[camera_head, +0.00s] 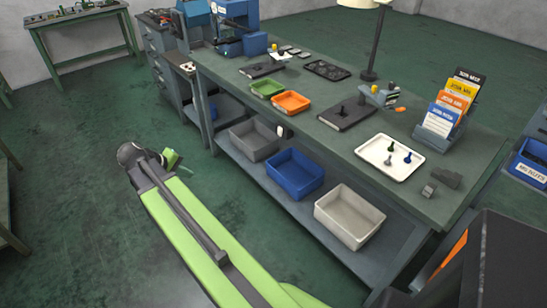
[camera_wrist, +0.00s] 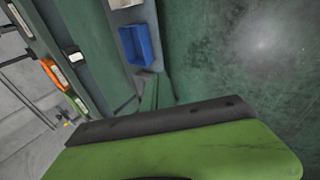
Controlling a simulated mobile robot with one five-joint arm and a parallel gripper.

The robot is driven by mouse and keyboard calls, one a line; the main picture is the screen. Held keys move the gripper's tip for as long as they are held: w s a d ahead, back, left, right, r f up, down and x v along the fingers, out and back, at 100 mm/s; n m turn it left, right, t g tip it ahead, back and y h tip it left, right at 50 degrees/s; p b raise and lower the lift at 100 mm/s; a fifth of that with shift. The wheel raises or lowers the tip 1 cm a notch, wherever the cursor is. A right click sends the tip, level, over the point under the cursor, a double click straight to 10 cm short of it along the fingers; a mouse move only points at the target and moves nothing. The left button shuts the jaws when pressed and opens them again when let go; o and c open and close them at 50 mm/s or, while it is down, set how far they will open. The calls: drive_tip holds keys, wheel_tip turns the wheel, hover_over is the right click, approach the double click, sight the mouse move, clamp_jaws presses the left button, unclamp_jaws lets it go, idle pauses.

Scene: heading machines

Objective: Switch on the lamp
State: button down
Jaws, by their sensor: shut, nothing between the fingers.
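The lamp's dark pole (camera_head: 377,45) stands on the workbench near its back edge, with a round foot. Its cream shade (camera_head: 362,3) is cut off by the top of the head view, and I cannot tell whether it is lit. A small white piece (camera_head: 281,131) sits at the bench's front edge; I cannot tell whether it is a switch. A white-faced piece with a dark end (camera_wrist: 75,57) shows in the wrist view. My gripper (camera_head: 172,160) is shut and empty over the floor, left of the bench and apart from it. Its fingertips are hard to make out.
The workbench (camera_head: 322,139) carries green (camera_head: 267,87) and orange (camera_head: 291,103) trays, a white tray (camera_head: 378,167) and a card rack (camera_head: 436,130). Grey, blue (camera_head: 294,185) and white bins stand on its lower shelf. The floor (camera_head: 75,200) to the left is clear.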

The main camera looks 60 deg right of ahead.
sight(279, 134)
drive_tip(key=s+d+f+g+h+b, duration=0.1)
drive_tip(key=s+d+h+b, duration=0.1)
drive_tip(key=d+b, duration=0.3)
drive_tip(key=s+d+f+m+g+h+b, duration=0.1)
drive_tip(key=d+b, duration=0.4)
drive_tip(key=d, duration=0.8)
drive_tip(key=s+d+f+g+h+b, duration=0.1)
drive_tip(key=s+d+g+h+b, duration=0.1)
drive_tip(key=d+h+b, duration=0.3)
drive_tip(key=x, duration=0.4)
drive_tip(key=shift+d, duration=0.15)
drive_tip(key=shift+s+d, duration=0.1)
drive_tip(key=shift+s, duration=0.1)
drive_tip(key=b+x, duration=0.1)
drive_tip(key=x, duration=0.6)
drive_tip(key=b+x, duration=0.1)
drive_tip(key=x, duration=0.5)
drive_tip(key=shift+s+d, duration=0.3)
